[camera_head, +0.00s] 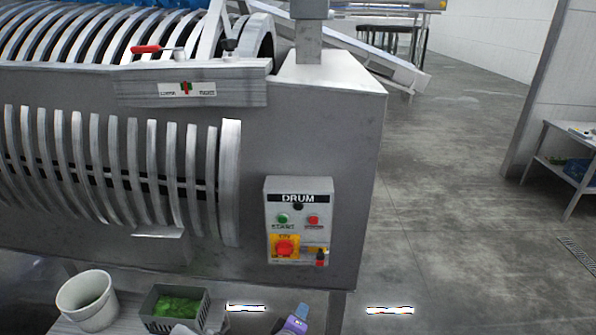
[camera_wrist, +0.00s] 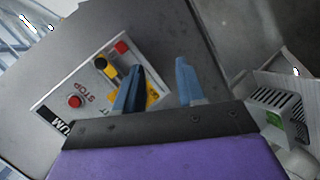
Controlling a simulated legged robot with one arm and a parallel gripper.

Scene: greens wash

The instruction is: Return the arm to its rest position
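My gripper (camera_wrist: 161,84) shows in the wrist view with its two blue fingers apart and nothing between them. Its purple body fills the bottom of that view. In the head view only a small purple and blue part of my arm's end (camera_head: 293,322) shows at the bottom edge, below the drum control panel (camera_head: 298,218). In the wrist view the panel (camera_wrist: 88,92) appears tilted, behind and left of the fingers. The left finger overlaps its yellow switch plate in the picture; I cannot tell the distance.
A grey machine housing (camera_head: 330,120) with ribbed drums fills the left. Below it, a pale bucket (camera_head: 88,301) and a dark crate (camera_head: 152,324) of green leaves stand on a low surface. Open floor (camera_head: 460,200) lies to the right, with a side table (camera_head: 560,160) beyond.

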